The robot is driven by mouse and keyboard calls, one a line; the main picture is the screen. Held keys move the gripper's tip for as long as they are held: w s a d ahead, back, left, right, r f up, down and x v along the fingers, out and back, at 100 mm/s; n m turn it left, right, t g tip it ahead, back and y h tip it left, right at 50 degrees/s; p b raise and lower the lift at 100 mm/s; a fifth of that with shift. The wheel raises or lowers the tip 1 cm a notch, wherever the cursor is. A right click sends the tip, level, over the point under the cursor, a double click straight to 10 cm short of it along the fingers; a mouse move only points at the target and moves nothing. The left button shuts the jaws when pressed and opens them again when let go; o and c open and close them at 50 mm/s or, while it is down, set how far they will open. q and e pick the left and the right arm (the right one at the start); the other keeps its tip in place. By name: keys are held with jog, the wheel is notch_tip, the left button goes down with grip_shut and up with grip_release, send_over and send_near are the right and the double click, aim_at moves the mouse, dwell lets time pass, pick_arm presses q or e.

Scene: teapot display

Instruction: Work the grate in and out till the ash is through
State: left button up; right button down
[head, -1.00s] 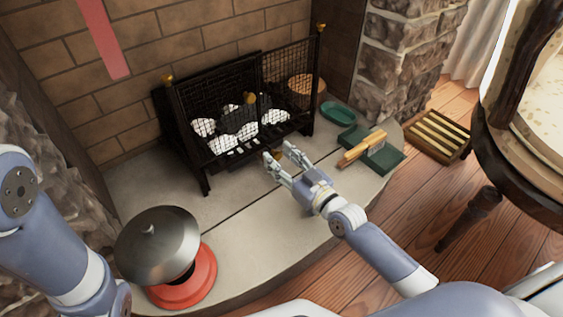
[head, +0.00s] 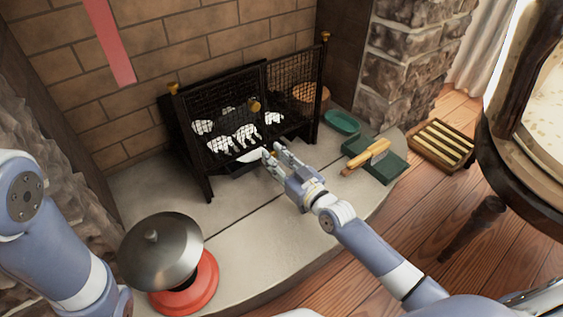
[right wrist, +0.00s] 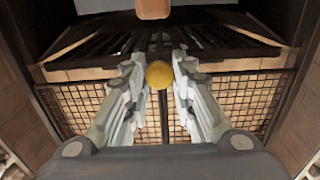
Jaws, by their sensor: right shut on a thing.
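The black fire basket (head: 209,180) stands on the stone hearth against the brick wall, with mesh sides. White ash lumps (head: 218,145) lie inside it, behind the mesh. My right gripper (head: 269,153) is at the basket's lower front, shut on a round brass knob, which shows between the fingers in the right wrist view (right wrist: 159,75). Dark grate slats (right wrist: 205,38) lie beyond the knob there. A pale flat wedge (head: 251,156) shows left of the fingertips; I cannot tell what it is. My left arm is at the left, but its gripper is out of view.
A metal dome on a red base (head: 205,284) stands at the hearth's front left. A green dish (head: 342,122) and a green tray (head: 388,168) with a wooden-handled tool (head: 366,158) lie to the right. A slatted wooden rack (head: 443,140) is on the floor.

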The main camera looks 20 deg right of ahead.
jog(key=shift+w+r, duration=0.1)
jog(key=shift+w, duration=0.05)
jog(key=c, duration=1.3)
grip_release()
jog(key=shift+a, duration=0.1)
jog(key=shift+c, duration=0.2)
jog(key=v, duration=1.2)
